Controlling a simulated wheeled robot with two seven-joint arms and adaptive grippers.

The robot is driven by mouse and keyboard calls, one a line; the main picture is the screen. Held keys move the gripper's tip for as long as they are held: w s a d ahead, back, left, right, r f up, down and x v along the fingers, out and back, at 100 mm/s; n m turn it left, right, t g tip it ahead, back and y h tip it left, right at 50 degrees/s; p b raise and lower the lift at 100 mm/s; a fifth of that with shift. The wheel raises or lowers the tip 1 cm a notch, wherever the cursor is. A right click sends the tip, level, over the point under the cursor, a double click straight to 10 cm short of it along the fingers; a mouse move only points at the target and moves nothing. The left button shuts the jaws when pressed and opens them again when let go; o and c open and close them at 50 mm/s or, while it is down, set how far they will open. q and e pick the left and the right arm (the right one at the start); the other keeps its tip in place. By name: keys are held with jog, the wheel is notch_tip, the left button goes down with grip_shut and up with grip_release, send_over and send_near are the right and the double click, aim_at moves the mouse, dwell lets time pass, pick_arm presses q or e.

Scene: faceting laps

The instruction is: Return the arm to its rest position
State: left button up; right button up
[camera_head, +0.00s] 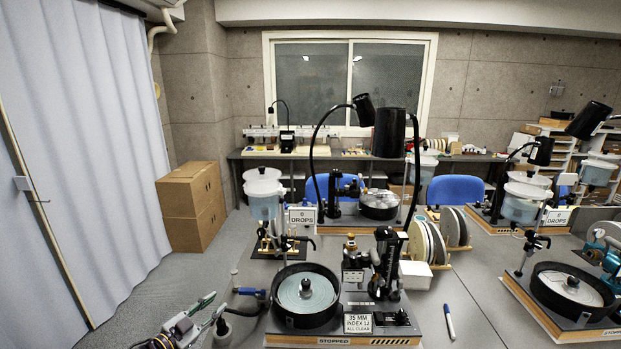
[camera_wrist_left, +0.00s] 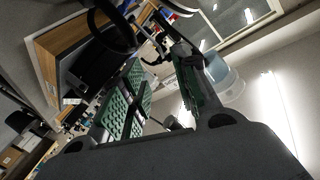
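My left gripper (camera_head: 217,304) is at the lower left of the head view, to the left of the near lap machine and its black-rimmed lap pan (camera_head: 306,296). In the left wrist view, the two green-padded fingers stand apart with nothing held between them, so the gripper (camera_wrist_left: 163,85) is open. My right arm and gripper are out of both views.
The near machine carries a "STOPPED" label (camera_head: 334,341). A blue-handled valve (camera_head: 250,292) is close to my gripper. A marker pen (camera_head: 449,322) lies on the table. Cardboard boxes (camera_head: 190,206) stand at the back left. Open floor (camera_head: 150,295) lies left of the table.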

pick_arm(q)
jog(key=a+f+n+g+y, duration=0.25)
jog(key=a+f+y, duration=0.55)
jog(key=a+f, duration=1.15)
jog(key=s+a+f+n+g+y, duration=0.1)
jog(key=s+a+f+g, duration=0.1)
jog(key=s+a+f, duration=0.4)
jog(key=s+a+f+n+g+y, duration=0.2)
jog(key=s+f, duration=0.5)
jog(key=f, duration=0.3)
jog(key=s+d+f+n+g, duration=0.1)
jog(key=s+d+f+g, duration=0.15)
jog(key=s+f, duration=0.65)
jog(key=s+d+f+n+g, duration=0.1)
jog(key=s+d+f+g, duration=0.15)
jog(key=s+f, duration=0.65)
jog(key=s+d+f+g+h, duration=0.1)
jog(key=s+d+f, duration=0.2)
jog(key=s+d, duration=0.8)
jog(key=s+d+f+n+g+h, duration=0.1)
jog(key=s+d+f, duration=0.2)
jog(key=s+d, duration=0.8)
jog(key=shift+s+d+f+h, duration=0.15)
jog(key=shift+s+d+h, duration=0.2)
jog(key=shift+s, duration=0.65)
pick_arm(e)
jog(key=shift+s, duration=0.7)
pick_arm(q)
jog(key=shift+a+g, duration=0.1)
jog(key=shift+g, duration=0.15)
